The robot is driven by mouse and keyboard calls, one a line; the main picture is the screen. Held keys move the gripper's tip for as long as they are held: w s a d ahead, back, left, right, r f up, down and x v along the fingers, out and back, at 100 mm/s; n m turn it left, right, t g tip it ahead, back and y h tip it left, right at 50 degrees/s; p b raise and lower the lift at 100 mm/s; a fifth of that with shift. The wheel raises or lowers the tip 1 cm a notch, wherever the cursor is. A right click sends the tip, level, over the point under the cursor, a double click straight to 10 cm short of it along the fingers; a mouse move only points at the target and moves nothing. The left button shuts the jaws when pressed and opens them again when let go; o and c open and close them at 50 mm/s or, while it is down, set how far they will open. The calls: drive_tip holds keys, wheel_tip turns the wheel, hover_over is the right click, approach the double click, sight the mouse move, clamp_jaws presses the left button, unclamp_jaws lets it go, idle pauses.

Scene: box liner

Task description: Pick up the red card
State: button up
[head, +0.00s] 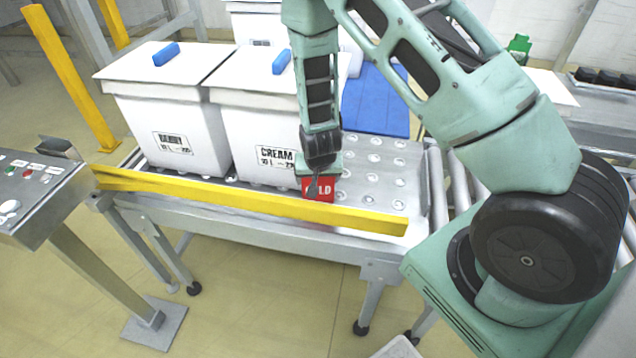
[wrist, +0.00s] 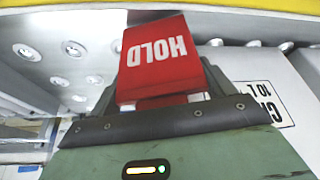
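The red card (head: 321,190) has white lettering reading HOLD and stands near the front corner of the CREAM box on the metal table. In the wrist view the red card (wrist: 156,62) is straight ahead and close, its lettering upside down, with its near edge next to the dark lip of my gripper. My gripper (head: 316,176) points down at the card, and a dark finger overlaps the card's left part. The frames do not show clearly whether the fingers grip the card or only stand around it.
Two white lidded boxes with blue handles, the left one (head: 170,115) and the CREAM box (head: 250,130), stand left of my gripper. A yellow rail (head: 250,203) runs along the table's front edge. A blue panel (head: 375,105) lies behind. The studded table top (head: 380,175) is clear at right.

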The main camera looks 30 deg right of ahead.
idle(0.3)
drive_tip(key=r, duration=1.1)
drive_tip(key=shift+s+a+r, duration=0.25)
drive_tip(key=shift+a+r, duration=0.1)
drive_tip(key=s+a+p, duration=0.1)
drive_tip(key=s+a, duration=1.2)
drive_tip(key=shift+s+a, duration=0.25)
drive_tip(key=shift+s, duration=0.1)
drive_tip(key=shift+f, duration=0.1)
